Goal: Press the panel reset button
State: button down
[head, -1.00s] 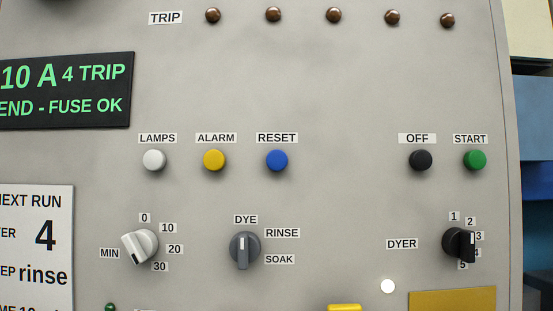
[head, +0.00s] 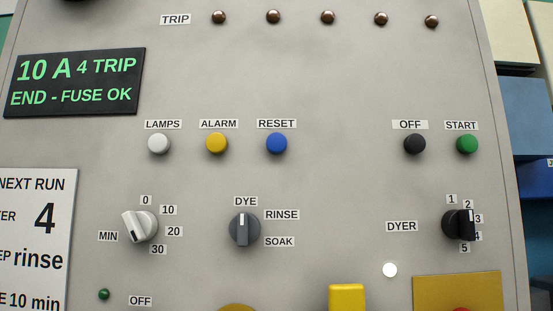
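The blue RESET button (head: 276,143) is on the grey panel (head: 330,85) in the head view, under its RESET label, left of the picture's middle height. The yellow ALARM button (head: 216,143) and the white LAMPS button (head: 158,143) are to its left in the same row. Nothing touches or covers the RESET button. My gripper is not in the head view.
Right of RESET are the black OFF button (head: 414,144) and green START button (head: 467,144). Below are the MIN knob (head: 140,226), DYE knob (head: 244,230) and DYER knob (head: 459,224). A display (head: 73,82) reads "10 A 4 TRIP END - FUSE OK". Brown trip lamps (head: 328,18) line the top.

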aim_at(275, 143)
jog(key=u, duration=1.65)
jog(key=k, duration=0.95)
